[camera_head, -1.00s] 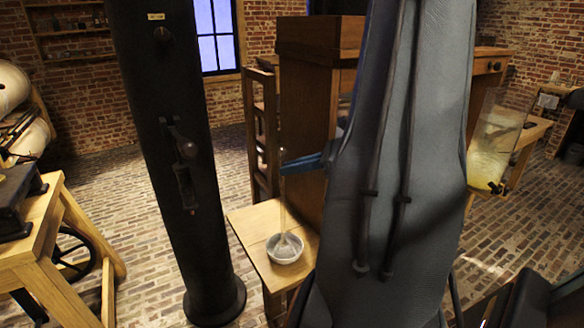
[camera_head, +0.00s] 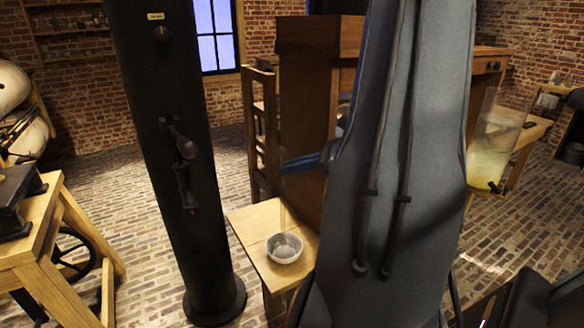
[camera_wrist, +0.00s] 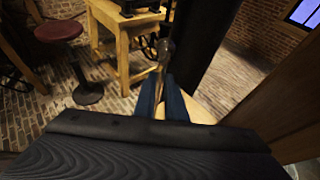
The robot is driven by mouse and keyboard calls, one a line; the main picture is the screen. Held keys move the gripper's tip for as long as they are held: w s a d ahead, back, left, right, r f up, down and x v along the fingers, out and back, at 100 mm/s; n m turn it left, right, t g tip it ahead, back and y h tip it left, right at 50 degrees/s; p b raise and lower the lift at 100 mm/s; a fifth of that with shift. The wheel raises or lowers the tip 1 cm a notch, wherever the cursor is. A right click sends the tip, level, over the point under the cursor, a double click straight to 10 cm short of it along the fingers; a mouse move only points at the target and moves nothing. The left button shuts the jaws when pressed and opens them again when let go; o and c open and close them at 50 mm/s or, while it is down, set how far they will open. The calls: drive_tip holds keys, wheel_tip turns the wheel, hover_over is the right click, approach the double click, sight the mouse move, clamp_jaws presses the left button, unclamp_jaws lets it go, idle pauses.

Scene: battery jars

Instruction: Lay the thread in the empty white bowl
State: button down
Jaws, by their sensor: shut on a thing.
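The white bowl (camera_head: 284,258) stands on a small wooden table in the head view. My gripper (camera_head: 284,168) is above the bowl, its blue fingers pointing left. A faint, pale upright strand, seemingly the thread (camera_head: 283,212), runs from below the fingertips down toward the bowl. Its lower end is too faint to tell whether it touches the bowl's inside. In the wrist view my gripper (camera_wrist: 162,88) shows two blue fingers close together with a thin tan strip between them. The bowl is not seen there, and the dark wrist body covers the lower part.
The small wooden table (camera_head: 253,222) has bare wood around the bowl. A tall black column (camera_head: 165,110) stands left of it, and a wooden cabinet (camera_head: 305,120) rises behind. A glass tank with yellowish liquid (camera_head: 490,150) is at right.

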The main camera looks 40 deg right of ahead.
wheel_tip(320, 180, up, 8)
drive_tip(key=p, duration=0.6)
idle(0.6)
